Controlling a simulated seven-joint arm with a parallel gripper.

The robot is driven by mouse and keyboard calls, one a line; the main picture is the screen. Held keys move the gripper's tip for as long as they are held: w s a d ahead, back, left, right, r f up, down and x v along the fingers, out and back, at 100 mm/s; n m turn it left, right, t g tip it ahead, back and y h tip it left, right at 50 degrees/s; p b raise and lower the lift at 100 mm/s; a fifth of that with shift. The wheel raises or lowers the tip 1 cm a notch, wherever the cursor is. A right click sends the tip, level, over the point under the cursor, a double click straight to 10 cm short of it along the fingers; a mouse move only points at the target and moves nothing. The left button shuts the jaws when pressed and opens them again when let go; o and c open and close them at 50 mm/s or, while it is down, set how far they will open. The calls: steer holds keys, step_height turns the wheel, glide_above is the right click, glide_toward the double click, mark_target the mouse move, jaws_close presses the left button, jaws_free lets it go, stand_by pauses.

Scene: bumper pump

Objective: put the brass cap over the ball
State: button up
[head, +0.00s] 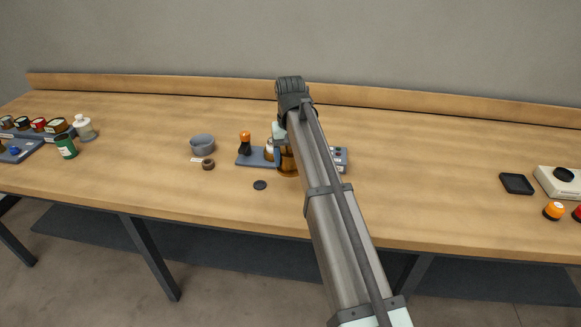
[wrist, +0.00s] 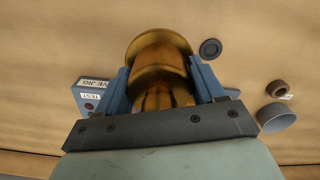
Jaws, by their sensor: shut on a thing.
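The brass cap (wrist: 160,50) fills the space between the two blue fingers of my gripper (wrist: 162,85) in the wrist view. The gripper is shut on it. In the head view, part of the brass cap (head: 287,168) shows beside my arm, at the middle of the grey valve jig (head: 340,154). A blue finger of my gripper (head: 280,138) shows just above it. I cannot tell whether the cap touches the jig or is held above it.
An orange-topped black part (head: 245,143) and a small pale part (head: 269,149) stand at the jig's left. Jars stand far left; a white box (head: 560,183) stands far right.

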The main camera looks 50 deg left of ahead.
steer(key=w+a+r, duration=0.1)
steer(key=a, duration=0.4)
steer(key=w+a+r, duration=0.2)
steer(key=a, duration=0.4)
steer(key=w+a+r, duration=0.1)
steer(key=a+r, duration=0.1)
steer(key=a, duration=0.3)
steer(key=shift+w+a+r, duration=0.15)
steer(key=shift+f, duration=2.1)
steer(key=shift+f, duration=2.8)
steer(key=o, duration=1.4)
steer(key=shift+r, duration=0.15)
